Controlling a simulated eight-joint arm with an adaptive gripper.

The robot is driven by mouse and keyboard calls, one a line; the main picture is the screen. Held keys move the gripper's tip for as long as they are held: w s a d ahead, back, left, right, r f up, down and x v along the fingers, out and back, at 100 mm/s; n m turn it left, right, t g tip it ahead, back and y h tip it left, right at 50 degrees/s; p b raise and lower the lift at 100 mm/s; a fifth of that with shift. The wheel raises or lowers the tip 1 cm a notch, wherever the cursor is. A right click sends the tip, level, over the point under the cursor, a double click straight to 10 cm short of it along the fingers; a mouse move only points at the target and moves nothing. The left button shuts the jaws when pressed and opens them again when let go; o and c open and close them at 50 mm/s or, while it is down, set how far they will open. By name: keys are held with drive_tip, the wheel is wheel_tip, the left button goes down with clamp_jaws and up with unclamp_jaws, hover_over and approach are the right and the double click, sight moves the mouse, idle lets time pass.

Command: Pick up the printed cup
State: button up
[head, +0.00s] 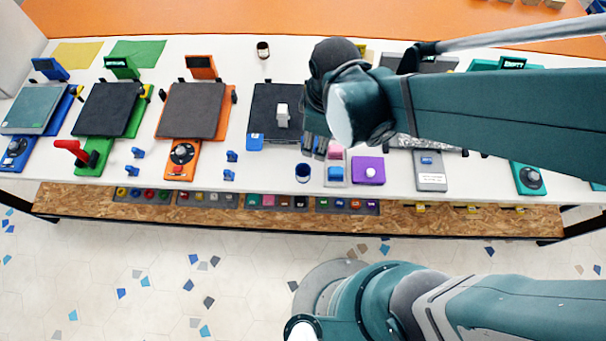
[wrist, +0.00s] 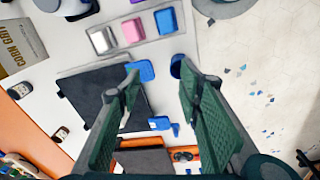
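The likely printed cup is a small dark blue cup (head: 303,172), standing upright near the front edge of the white table. It also shows in the wrist view (wrist: 177,66), partly hidden by the right finger. My gripper (wrist: 160,82) is open with its two green fingers apart and nothing between them. The cup lies beyond the fingertips, just left of the right finger. In the head view my wrist covers most of the gripper, above and to the right of the cup.
A black printer plate (head: 270,103) with a small white object (head: 282,115) on it lies left of my wrist. Right of the cup are a pink block (head: 335,152), a blue block (head: 335,174) and a purple box (head: 368,170). Small blue pieces (head: 231,156) stand to the left.

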sight(303, 171)
drive_tip(key=s+a+f+n+g+b, duration=0.1)
drive_tip(key=s+a+f+n, duration=0.1)
drive_tip(key=f, duration=0.3)
drive_tip(key=shift+s+a+n+h, duration=0.3)
drive_tip(key=shift+a+n, duration=0.3)
drive_tip(key=shift+a, duration=0.3)
drive_tip(key=shift+f, duration=0.15)
drive_tip(key=shift+f+b, duration=0.35)
drive_tip(key=shift+f, duration=0.9)
drive_tip(key=shift+f, duration=0.1)
drive_tip(key=shift+f+b, duration=0.9)
drive_tip(key=shift+f, duration=1.6)
drive_tip(key=c, duration=0.5)
